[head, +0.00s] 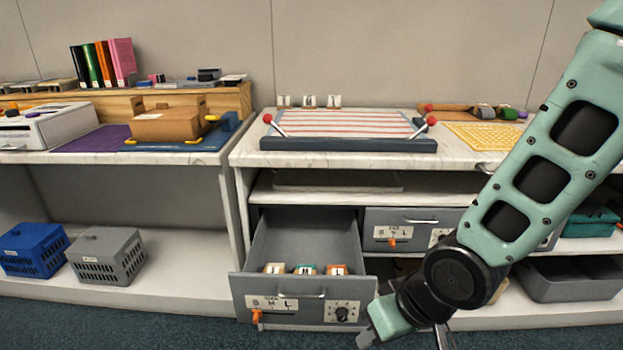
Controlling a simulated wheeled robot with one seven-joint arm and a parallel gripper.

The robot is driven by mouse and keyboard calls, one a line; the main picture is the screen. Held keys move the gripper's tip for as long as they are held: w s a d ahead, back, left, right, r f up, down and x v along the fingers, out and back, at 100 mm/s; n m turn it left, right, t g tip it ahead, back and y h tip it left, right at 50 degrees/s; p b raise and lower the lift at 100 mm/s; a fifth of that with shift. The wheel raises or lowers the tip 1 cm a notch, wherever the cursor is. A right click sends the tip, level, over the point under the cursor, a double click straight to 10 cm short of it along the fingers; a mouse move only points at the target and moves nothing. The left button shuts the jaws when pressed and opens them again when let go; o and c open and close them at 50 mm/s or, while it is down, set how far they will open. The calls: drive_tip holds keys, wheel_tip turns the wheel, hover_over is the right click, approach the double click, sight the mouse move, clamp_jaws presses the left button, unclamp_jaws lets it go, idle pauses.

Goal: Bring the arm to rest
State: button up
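My arm reaches down from the upper right in the head view, in front of the right-hand cabinet. My gripper (405,335) is at the bottom of the picture, just right of an open drawer (308,285). One pale green finger part shows, and a thin grey part stands to its right; the tips are cut off or hidden, so I cannot tell whether it is open or shut. The drawer is pulled out and holds several small labelled blocks (305,269). Its front has a handle, a "S M L" plate, an orange slider and a dial.
A closed drawer (400,228) lies behind my arm. A striped board (340,124) with red-knobbed levers and a yellow grid mat (487,136) are on the counter. A blue basket (33,250) and a grey basket (107,256) stand on the lower left shelf. Carpet lies in front.

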drive_tip(key=s+d+r+n+g+h, duration=0.3)
drive_tip(key=s+d+r, duration=0.1)
drive_tip(key=s+r, duration=0.65)
wheel_tip(320, 180, up, 17)
drive_tip(key=p, duration=1.8)
drive_tip(key=shift+s+a+r, duration=0.15)
drive_tip(key=shift+s, duration=0.1)
idle(2.8)
